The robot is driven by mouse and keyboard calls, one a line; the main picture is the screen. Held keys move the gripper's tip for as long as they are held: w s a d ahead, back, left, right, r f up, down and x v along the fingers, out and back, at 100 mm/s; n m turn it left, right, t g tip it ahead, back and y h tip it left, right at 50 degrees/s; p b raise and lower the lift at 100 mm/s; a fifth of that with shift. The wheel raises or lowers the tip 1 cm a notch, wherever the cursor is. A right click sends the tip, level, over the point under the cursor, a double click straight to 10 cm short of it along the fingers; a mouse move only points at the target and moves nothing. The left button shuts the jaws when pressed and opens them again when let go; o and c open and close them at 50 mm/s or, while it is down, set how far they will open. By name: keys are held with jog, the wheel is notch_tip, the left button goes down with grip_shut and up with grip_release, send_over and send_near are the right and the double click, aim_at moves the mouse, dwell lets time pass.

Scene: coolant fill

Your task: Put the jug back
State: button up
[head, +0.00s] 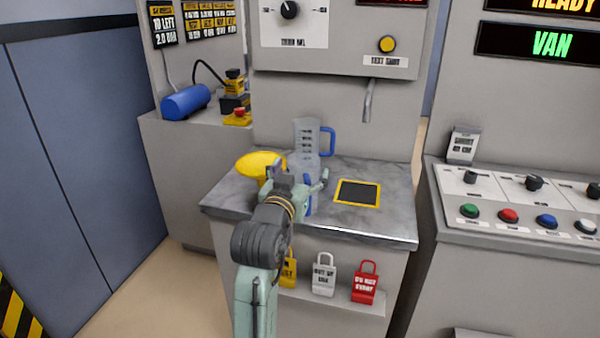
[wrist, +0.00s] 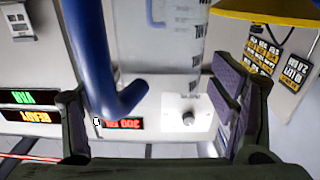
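A clear jug (head: 305,137) with dark markings and a blue handle (head: 327,142) stands on the grey counter (head: 235,200). My gripper (head: 300,181) is in front of it in the head view and hides its lower part. In the wrist view the jug body (wrist: 162,45) is at the top centre. A blue handle (wrist: 97,55) is large and near, close to the left finger. My fingers (wrist: 158,115) are spread wide, with no visible grip on anything. A second blue piece (head: 308,194) shows below my gripper; I cannot tell what it belongs to.
A yellow funnel (head: 257,163) is left of the jug. A yellow-edged black pad (head: 357,192) lies bare to its right, below a spout (head: 368,103). Padlocks (head: 323,275) hang on the counter's front. A button console (head: 520,205) stands to the right.

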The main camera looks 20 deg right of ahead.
dwell(0.3)
jog(key=shift+r, duration=0.3)
jog(key=b+v, duration=1)
jog(key=v, duration=0.2)
